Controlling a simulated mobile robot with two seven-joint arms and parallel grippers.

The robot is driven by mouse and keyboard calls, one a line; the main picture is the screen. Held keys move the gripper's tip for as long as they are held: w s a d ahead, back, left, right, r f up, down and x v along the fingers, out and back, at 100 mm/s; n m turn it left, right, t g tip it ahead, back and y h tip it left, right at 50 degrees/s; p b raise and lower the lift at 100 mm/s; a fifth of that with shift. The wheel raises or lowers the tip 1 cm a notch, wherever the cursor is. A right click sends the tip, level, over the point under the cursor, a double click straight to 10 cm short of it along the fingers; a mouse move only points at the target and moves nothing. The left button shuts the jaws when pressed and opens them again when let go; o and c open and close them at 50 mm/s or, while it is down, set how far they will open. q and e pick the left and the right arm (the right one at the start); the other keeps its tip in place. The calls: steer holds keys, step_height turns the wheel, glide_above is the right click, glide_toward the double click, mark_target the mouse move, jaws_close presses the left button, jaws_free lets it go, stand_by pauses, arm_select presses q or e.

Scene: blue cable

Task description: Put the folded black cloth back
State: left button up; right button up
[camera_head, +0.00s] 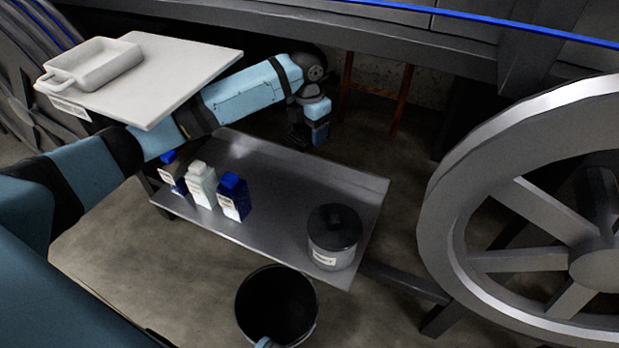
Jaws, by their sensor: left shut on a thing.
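My left arm reaches in from the left across the metal shelf. Its gripper (312,132) hangs just past the shelf's far edge, above the floor, and is shut on a small dark thing that looks like the folded black cloth (297,133). The cloth is mostly hidden by the gripper and dim, so its outline is hard to make out. No other black cloth shows. My right gripper is not in view.
The metal shelf (283,190) holds blue and white bottles (201,185) at its left and a lidded grey pot (333,245) at its right. A dark bucket (275,300) stands in front. A white tray (95,68) lies on a white board (190,65). A large wheel (445,190) blocks the right.

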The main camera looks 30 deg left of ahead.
arm_select(q)
steer(key=shift+w+a, duration=0.1)
steer(key=shift+w, duration=0.1)
steer(key=shift+w+f, duration=0.1)
steer(key=shift+f, duration=0.25)
step_height(320, 180, down, 6)
steer(key=b, duration=0.4)
glide_above(309, 190)
step_height(309, 190, down, 7)
step_height(309, 190, down, 6)
steer(key=shift+r+b, duration=0.1)
steer(key=shift+b, duration=0.65)
steer(key=shift+f, duration=0.2)
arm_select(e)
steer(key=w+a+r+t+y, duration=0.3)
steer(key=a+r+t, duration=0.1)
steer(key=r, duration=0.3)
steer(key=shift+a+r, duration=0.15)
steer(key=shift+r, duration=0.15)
